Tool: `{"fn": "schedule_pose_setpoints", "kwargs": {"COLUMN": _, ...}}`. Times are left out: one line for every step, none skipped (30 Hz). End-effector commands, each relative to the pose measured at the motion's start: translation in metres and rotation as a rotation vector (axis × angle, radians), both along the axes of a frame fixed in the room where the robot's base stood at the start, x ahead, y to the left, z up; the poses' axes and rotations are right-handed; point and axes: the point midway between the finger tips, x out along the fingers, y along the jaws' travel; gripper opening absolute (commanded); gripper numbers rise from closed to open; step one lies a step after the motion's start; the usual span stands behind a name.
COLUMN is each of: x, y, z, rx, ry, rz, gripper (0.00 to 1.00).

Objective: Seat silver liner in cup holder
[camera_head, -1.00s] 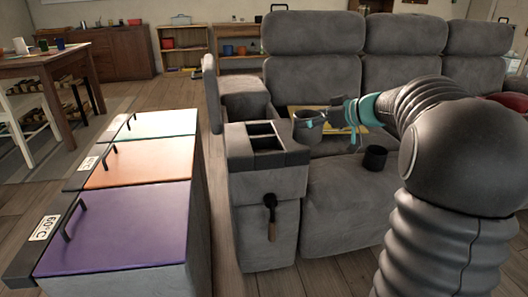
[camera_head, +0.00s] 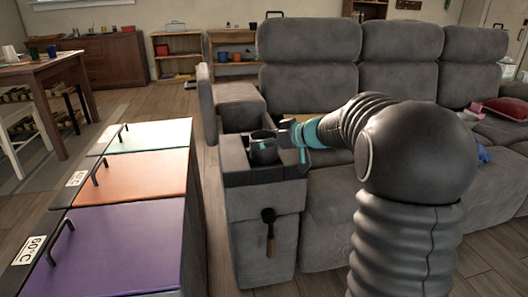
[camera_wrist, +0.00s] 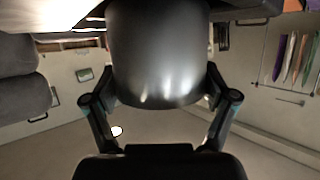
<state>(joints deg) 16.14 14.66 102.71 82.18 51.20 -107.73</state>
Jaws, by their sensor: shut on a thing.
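The silver liner (camera_head: 262,150) is a grey metal cup-like piece. It fills the upper middle of the wrist view (camera_wrist: 160,60), with a finger on each side. My gripper (camera_head: 281,143) is shut on it and holds it roughly upright. In the head view, the liner appears over the dark cup holder console (camera_head: 237,172) in the grey sofa's armrest. It covers part of the console openings. I cannot tell whether its bottom is inside an opening or above it.
A cabinet with purple (camera_head: 125,235), orange (camera_head: 143,173) and pale green lids stands left of the sofa, across a narrow gap of floor. A brush-like tool (camera_head: 268,230) hangs on the console's front. Sofa seats (camera_head: 328,230) lie to the right.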

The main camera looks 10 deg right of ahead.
Motion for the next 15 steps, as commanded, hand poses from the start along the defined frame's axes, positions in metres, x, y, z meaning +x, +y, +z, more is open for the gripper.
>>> {"fn": "schedule_pose_setpoints", "kwargs": {"x": 0.001, "y": 0.003, "z": -0.001, "rx": 0.0, "ry": 0.0, "rz": 0.001, "gripper": 0.49}}
{"fn": "schedule_pose_setpoints", "kwargs": {"x": 0.001, "y": 0.003, "z": -0.001, "rx": 0.0, "ry": 0.0, "rz": 0.001, "gripper": 0.49}}
{"fn": "schedule_pose_setpoints", "kwargs": {"x": 0.001, "y": 0.005, "z": -0.002, "rx": -0.001, "ry": -0.001, "rz": 0.003, "gripper": 0.49}}
{"fn": "schedule_pose_setpoints", "kwargs": {"x": 0.001, "y": 0.005, "z": -0.003, "rx": -0.001, "ry": -0.001, "rz": 0.003, "gripper": 0.49}}
{"fn": "schedule_pose_setpoints", "kwargs": {"x": 0.001, "y": 0.005, "z": -0.004, "rx": -0.001, "ry": 0.0, "rz": 0.003, "gripper": 0.49}}
{"fn": "schedule_pose_setpoints", "kwargs": {"x": 0.001, "y": 0.005, "z": -0.008, "rx": -0.001, "ry": 0.001, "rz": 0.002, "gripper": 0.49}}
{"fn": "schedule_pose_setpoints", "kwargs": {"x": 0.001, "y": 0.005, "z": -0.012, "rx": 0.001, "ry": 0.002, "rz": 0.001, "gripper": 0.49}}
{"fn": "schedule_pose_setpoints", "kwargs": {"x": 0.001, "y": 0.005, "z": -0.017, "rx": 0.001, "ry": 0.003, "rz": 0.002, "gripper": 0.49}}
{"fn": "schedule_pose_setpoints", "kwargs": {"x": 0.001, "y": 0.004, "z": -0.023, "rx": 0.0, "ry": 0.004, "rz": 0.001, "gripper": 0.49}}
{"fn": "schedule_pose_setpoints", "kwargs": {"x": 0.001, "y": 0.004, "z": -0.027, "rx": 0.001, "ry": 0.003, "rz": 0.001, "gripper": 0.49}}
{"fn": "schedule_pose_setpoints", "kwargs": {"x": 0.001, "y": 0.004, "z": -0.031, "rx": 0.001, "ry": 0.003, "rz": 0.001, "gripper": 0.49}}
{"fn": "schedule_pose_setpoints", "kwargs": {"x": 0.001, "y": 0.004, "z": -0.035, "rx": 0.001, "ry": 0.003, "rz": 0.001, "gripper": 0.49}}
{"fn": "schedule_pose_setpoints", "kwargs": {"x": 0.001, "y": 0.004, "z": -0.038, "rx": -0.001, "ry": 0.002, "rz": 0.002, "gripper": 0.49}}
{"fn": "schedule_pose_setpoints", "kwargs": {"x": 0.001, "y": 0.004, "z": -0.04, "rx": 0.0, "ry": 0.001, "rz": 0.002, "gripper": 0.49}}
{"fn": "schedule_pose_setpoints", "kwargs": {"x": 0.001, "y": 0.004, "z": -0.041, "rx": 0.0, "ry": 0.0, "rz": 0.001, "gripper": 0.49}}
